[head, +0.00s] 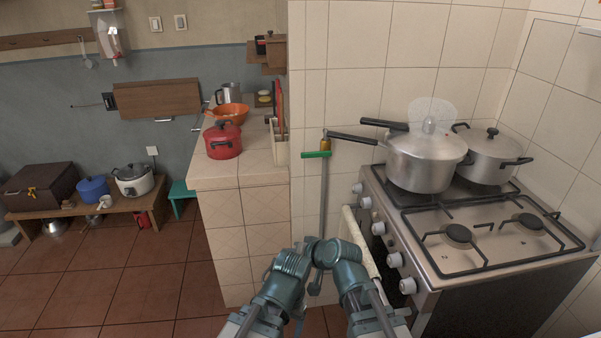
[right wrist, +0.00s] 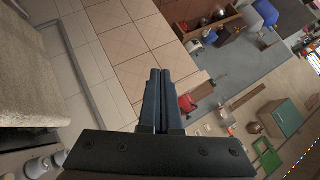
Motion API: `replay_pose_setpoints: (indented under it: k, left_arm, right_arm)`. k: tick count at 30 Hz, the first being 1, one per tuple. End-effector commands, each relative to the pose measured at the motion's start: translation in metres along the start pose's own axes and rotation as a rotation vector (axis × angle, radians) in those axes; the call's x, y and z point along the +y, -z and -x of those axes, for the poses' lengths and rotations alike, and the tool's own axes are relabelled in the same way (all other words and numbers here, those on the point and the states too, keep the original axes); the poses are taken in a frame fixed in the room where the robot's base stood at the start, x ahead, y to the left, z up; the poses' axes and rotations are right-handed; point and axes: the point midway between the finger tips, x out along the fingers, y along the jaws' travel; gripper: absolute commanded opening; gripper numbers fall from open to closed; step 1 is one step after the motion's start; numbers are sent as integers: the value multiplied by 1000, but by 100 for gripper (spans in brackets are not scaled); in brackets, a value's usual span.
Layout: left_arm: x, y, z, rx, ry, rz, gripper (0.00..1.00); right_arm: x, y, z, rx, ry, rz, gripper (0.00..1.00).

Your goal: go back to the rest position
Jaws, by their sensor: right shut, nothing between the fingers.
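My two arms come in at the bottom middle of the head view, bent towards each other in front of the tiled counter. My left gripper (head: 312,244) is at the end of the left arm, small and partly overlapped, so its jaws cannot be made out. My right gripper shows in the right wrist view (right wrist: 160,75), with its two dark fingers together and nothing between them. Neither arm visibly touches the counter or the stove.
A stove (head: 485,240) stands close on the right, carrying a pressure cooker (head: 420,160) and a lidded pot (head: 488,158). The tiled counter (head: 240,179) holds a red pot (head: 223,141) and an orange colander (head: 231,112). A low wooden bench (head: 130,205) is at far left; open floor lies between.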

Motion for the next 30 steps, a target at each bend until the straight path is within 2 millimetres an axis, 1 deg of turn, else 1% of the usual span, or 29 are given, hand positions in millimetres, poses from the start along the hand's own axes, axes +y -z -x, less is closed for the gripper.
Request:
replay_pose_setpoints:
  k: [2,4,5,6,9,12,15,21,24,25,30]
  left_arm:
    - [0,0,0,0,0,0,76]
    - [0,0,0,0,0,0,76]
    - [0,0,0,0,0,0,76]
    - [0,0,0,0,0,0,76]
    - [0,0,0,0,0,0,76]
    - [0,0,0,0,0,0,76]
    - [0,0,0,0,0,0,76]
    - [0,0,0,0,0,0,76]
    - [0,0,2,0,0,0,76]
    - [-1,-1,11,0,0,0,76]
    - [-3,-2,34,0,0,0,76]
  right_arm:
    - [11,-4,3,-24,-27,9,0]
    - [34,-12,10,-77,-86,27,0]
    - [46,-18,14,-109,-119,36,0]
    - [64,-25,22,-156,-168,46,0]
    - [107,-44,44,-270,-289,60,0]
    - [138,-58,65,-360,-383,59,0]
    - [162,-69,84,-430,-458,52,0]
    - [197,-87,120,-547,-582,23,0]
    - [208,-94,137,-598,-635,10,0]
    - [195,-92,138,-607,-627,29,0]
    - [157,-92,142,-655,-619,100,0]
